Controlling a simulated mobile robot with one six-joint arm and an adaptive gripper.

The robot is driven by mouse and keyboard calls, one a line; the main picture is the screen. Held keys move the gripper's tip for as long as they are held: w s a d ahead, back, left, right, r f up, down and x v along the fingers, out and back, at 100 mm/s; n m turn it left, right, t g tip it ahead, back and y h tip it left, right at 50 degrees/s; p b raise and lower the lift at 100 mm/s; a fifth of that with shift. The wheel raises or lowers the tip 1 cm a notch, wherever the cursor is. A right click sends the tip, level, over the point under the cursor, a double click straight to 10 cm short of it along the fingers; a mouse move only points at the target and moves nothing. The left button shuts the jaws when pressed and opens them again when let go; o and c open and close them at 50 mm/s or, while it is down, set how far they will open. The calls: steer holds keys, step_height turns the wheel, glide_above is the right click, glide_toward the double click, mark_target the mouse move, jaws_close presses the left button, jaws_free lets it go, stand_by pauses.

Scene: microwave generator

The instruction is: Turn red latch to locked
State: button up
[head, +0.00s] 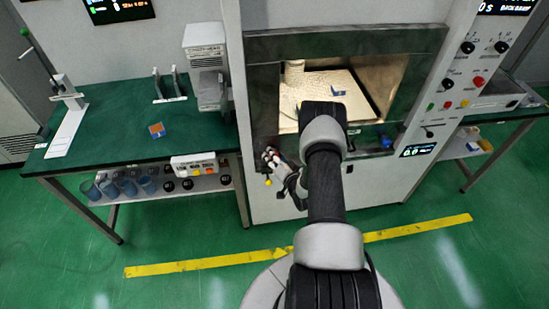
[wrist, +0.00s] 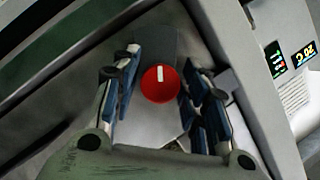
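The red latch (wrist: 160,85) shows in the wrist view as a round red knob with a short white mark near its top. It sits on a dark grey plate. My gripper (wrist: 158,88) is open, with one blue-padded finger on each side of the latch. I cannot tell whether the pads touch it. In the head view my gripper (head: 273,162) is at the lower left corner of the machine's chamber opening. The latch cannot be made out clearly there.
The lit chamber (head: 335,80) of the machine is open in front of me, partly hidden by my arm. A green table (head: 110,130) with a small orange and blue block (head: 157,130) stands to the left. Knobs and buttons (head: 465,80) are on the right panel. Yellow tape (head: 190,265) crosses the floor.

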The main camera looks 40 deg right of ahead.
steer(key=c, duration=0.7)
steer(key=shift+b, duration=0.3)
steer(key=m+t+b, duration=0.1)
steer(key=m+b, duration=0.1)
steer(key=shift+f+y+b, duration=0.1)
steer(key=shift+y+b, duration=0.2)
steer(key=shift+b, duration=0.1)
steer(key=m+t+b, duration=0.2)
steer(key=m+b, duration=0.2)
steer(key=m+t+b, duration=0.2)
steer(key=m+b, duration=0.2)
steer(key=m, duration=0.1)
steer(key=shift+b, duration=0.3)
steer(key=m+h+b, duration=0.1)
steer(key=m, duration=0.2)
steer(key=m+t+h+b, duration=0.1)
steer(key=m, duration=0.1)
steer(key=shift+m+b, duration=0.35)
steer(key=shift+m, duration=0.05)
steer(key=shift+r+m, duration=0.2)
steer(key=shift+m, duration=0.1)
